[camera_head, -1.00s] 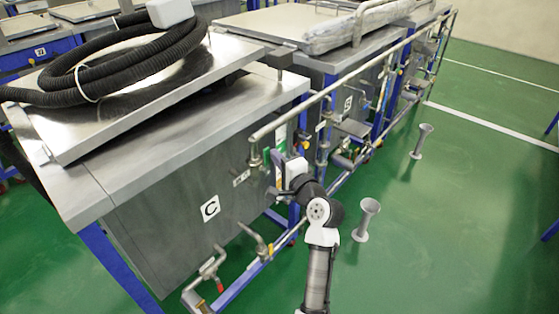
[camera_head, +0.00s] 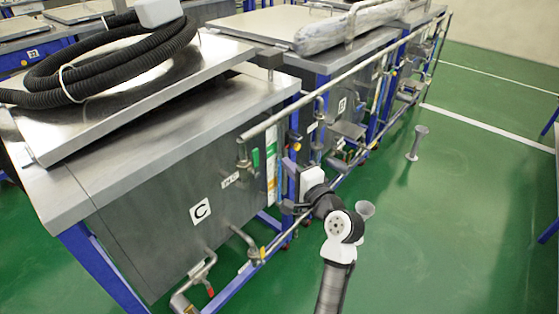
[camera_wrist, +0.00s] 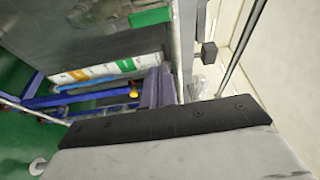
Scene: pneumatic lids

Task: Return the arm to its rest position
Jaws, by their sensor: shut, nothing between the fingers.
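My arm (camera_head: 335,270) reaches up from the bottom of the head view beside the steel tank marked C (camera_head: 165,185). My gripper (camera_head: 291,167) is near the tank's right end, close to its pipes and coloured labels. Its two purple-grey fingers also show in the wrist view (camera_wrist: 158,86), close together and with nothing seen between them. The dark and pale gripper body fills the bottom of the wrist view. I cannot tell from these frames whether the fingers touch the tank or pipes.
A long pipe (camera_head: 345,79) runs along the tanks' front. A valve pipe (camera_head: 196,272) sticks out low on tank C. A grey floor post (camera_head: 417,142) stands to the right; another (camera_head: 366,209) is partly behind my arm. Green floor (camera_head: 460,230) is open at right.

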